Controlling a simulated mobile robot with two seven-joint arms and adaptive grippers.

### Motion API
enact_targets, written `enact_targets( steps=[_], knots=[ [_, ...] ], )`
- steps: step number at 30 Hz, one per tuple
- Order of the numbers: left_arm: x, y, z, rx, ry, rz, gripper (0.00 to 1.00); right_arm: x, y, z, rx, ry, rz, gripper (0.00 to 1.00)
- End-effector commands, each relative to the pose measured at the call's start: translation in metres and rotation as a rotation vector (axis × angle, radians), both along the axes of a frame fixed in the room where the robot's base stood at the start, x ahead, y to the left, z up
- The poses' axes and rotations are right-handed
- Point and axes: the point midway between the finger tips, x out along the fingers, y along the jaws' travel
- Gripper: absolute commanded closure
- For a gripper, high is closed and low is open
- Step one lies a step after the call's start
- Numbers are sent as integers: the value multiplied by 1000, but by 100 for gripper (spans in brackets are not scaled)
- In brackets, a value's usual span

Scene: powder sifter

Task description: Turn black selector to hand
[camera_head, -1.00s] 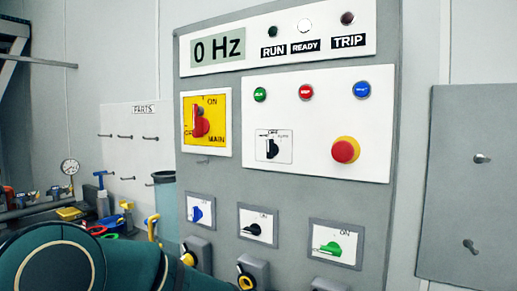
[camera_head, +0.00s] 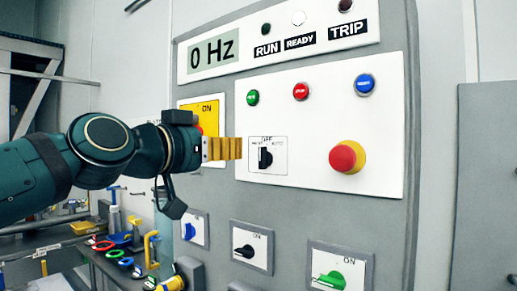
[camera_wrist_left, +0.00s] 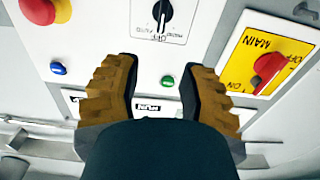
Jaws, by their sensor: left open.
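The black selector (camera_head: 265,157) sits on a small white plate (camera_head: 284,168) marked OFF at the top, with AUTO on the right. Its knob stands about upright, towards OFF. In the left wrist view the selector (camera_wrist_left: 162,13) is upside down at the top, beyond the fingertips. My left gripper (camera_head: 239,148) is just left of the selector plate in the head view, in front of the panel. The left wrist view shows its two tan ridged fingers (camera_wrist_left: 160,75) wide apart with nothing between them. The right gripper is not in view.
Red emergency button (camera_head: 343,158) is right of the selector. Green (camera_head: 253,97), red (camera_head: 301,91) and blue (camera_head: 365,84) buttons are above. The yellow main switch (camera_head: 209,117) is partly behind my gripper. Lower switches include another black knob (camera_head: 244,251). The display (camera_head: 214,54) reads 0 Hz.

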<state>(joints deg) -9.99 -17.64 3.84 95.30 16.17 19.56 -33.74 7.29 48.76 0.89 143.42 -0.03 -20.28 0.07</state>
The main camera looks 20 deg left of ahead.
Motion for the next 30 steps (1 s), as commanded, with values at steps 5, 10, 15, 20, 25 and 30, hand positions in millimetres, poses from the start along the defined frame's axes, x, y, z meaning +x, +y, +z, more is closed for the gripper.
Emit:
enact_targets(
  steps=[5,10,15,20,25,30],
  knots=[
    [35,-13,-1,0,4,-1,59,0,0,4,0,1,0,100],
    [67,-24,-1,0,5,0,59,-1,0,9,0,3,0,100],
    [91,-33,0,-1,4,-1,59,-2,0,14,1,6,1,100],
    [104,-38,0,0,3,0,59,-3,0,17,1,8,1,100],
    [108,-39,-1,0,2,1,59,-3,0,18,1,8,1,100],
    [108,-39,-1,0,2,1,59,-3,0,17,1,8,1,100]
  ],
)
